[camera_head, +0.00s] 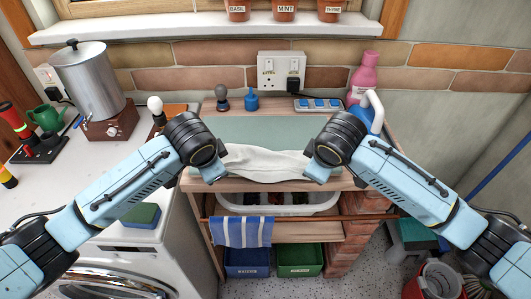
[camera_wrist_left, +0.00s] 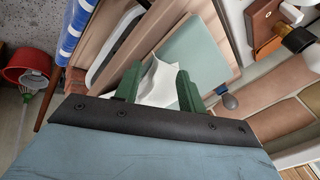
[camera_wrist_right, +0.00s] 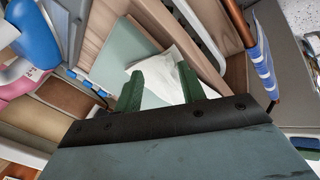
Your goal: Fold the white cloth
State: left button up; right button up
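The white cloth (camera_head: 262,163) lies rumpled on the green mat (camera_head: 262,131) on the wooden worktop, near its front edge. It also shows in the left wrist view (camera_wrist_left: 160,80) and in the right wrist view (camera_wrist_right: 165,72). My left gripper (camera_head: 213,174) is at the left end of the cloth and my right gripper (camera_head: 318,174) at its right end. In each wrist view the green fingers stand apart with the cloth seen between and beyond them. I cannot tell whether either gripper touches the cloth. The cloth's side ends are partly hidden by my arms.
A striped towel (camera_head: 243,232) hangs on the front rail. A white tub (camera_head: 318,205) sits below the worktop.

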pick_arm(q)
jog(key=shift+s+r, duration=0.1)
jog(key=shift+r, duration=0.35)
pick_arm(e)
jog(key=shift+s+r, duration=0.1)
jog(key=shift+r, duration=0.35)
pick_arm(q)
jog(key=s+v, duration=0.1)
jog(key=v, duration=0.9)
jog(key=shift+f, duration=0.3)
pick_arm(e)
jog(key=s+v, duration=0.1)
jog(key=v, duration=0.9)
jog(key=shift+f, duration=0.3)
